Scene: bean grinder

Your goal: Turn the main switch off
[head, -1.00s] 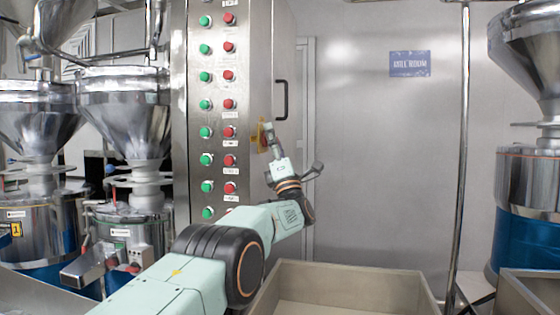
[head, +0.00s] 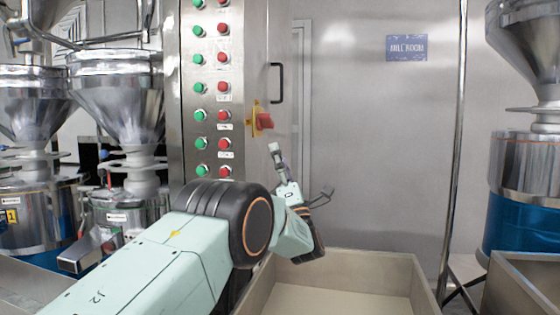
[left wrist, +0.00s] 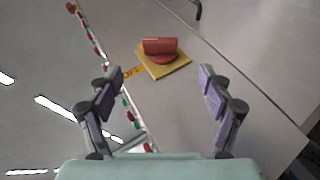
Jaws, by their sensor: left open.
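The main switch (head: 264,120) is a red knob on a yellow plate, on the side of the steel control cabinet. The left wrist view shows it (left wrist: 160,50) ahead of the fingers, with its red bar lying roughly level in that picture. A yellow OFF label (left wrist: 132,72) is at the plate's lower left edge. My left gripper (head: 297,171) is below the switch and apart from it. Its two fingers are spread wide and empty, and the gap between them (left wrist: 160,80) lies short of the knob. My right gripper is out of view.
The cabinet front (head: 209,60) carries columns of green and red buttons. A black door handle (head: 281,83) is above the switch. A beige bin (head: 335,262) stands below my left arm. Steel hoppers (head: 115,90) are at left.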

